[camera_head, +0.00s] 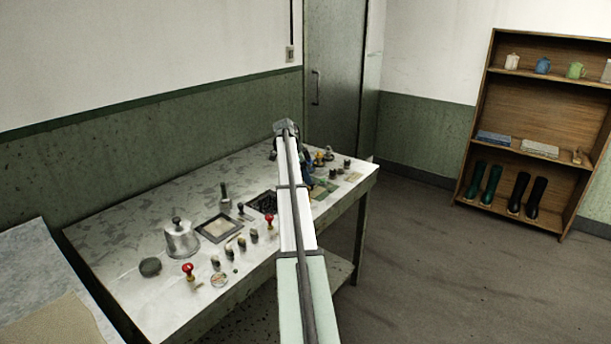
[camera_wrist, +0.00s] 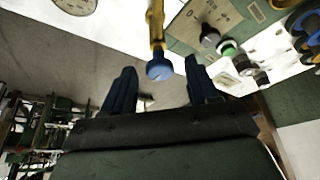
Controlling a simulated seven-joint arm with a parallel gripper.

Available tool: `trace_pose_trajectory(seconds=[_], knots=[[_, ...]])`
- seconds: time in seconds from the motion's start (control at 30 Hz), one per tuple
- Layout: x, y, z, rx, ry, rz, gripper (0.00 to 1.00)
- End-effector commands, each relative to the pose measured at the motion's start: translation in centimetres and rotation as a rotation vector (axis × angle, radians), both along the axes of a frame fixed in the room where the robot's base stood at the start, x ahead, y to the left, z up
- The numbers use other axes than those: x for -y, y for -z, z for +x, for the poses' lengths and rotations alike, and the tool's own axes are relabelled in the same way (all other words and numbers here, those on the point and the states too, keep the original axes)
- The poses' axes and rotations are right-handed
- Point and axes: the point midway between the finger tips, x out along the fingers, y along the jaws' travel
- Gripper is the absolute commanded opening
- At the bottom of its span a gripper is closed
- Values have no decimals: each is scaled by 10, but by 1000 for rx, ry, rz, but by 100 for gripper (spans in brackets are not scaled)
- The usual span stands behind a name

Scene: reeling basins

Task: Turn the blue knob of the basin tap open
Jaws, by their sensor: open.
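In the wrist view a round blue knob (camera_wrist: 159,68) sits on the end of a yellow, brass-like stem (camera_wrist: 156,28) that comes in from the top of the picture. My gripper (camera_wrist: 160,68) is open, with one dark blue finger on each side of the knob. The knob appears in the gap between the fingertips, with space showing on both sides. I cannot tell its depth relative to the fingertips. In the head view my arm reaches over the far end of the table and hides much of that area, so I cannot make out the knob there.
The table (camera_head: 130,240) carries several stamps, a metal pot (camera_head: 181,240) and a framed tray (camera_head: 217,228). Small items stand close to my gripper, including a green-topped one (camera_wrist: 229,48) and a blue and yellow one (camera_wrist: 306,25). A shelf (camera_head: 541,115) stands at right; the floor between is clear.

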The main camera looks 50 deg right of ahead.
Motion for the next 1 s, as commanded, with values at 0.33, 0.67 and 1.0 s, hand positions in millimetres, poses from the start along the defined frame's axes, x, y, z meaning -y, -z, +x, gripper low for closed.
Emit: trace_pose_trajectory(seconds=[0.33, 0.67, 1.0], knots=[[0, 0, 0, 0, 0, 0, 38], [0, 0, 0, 0, 0, 0, 6], [-1, 0, -1, 0, -41, 0, 3]])
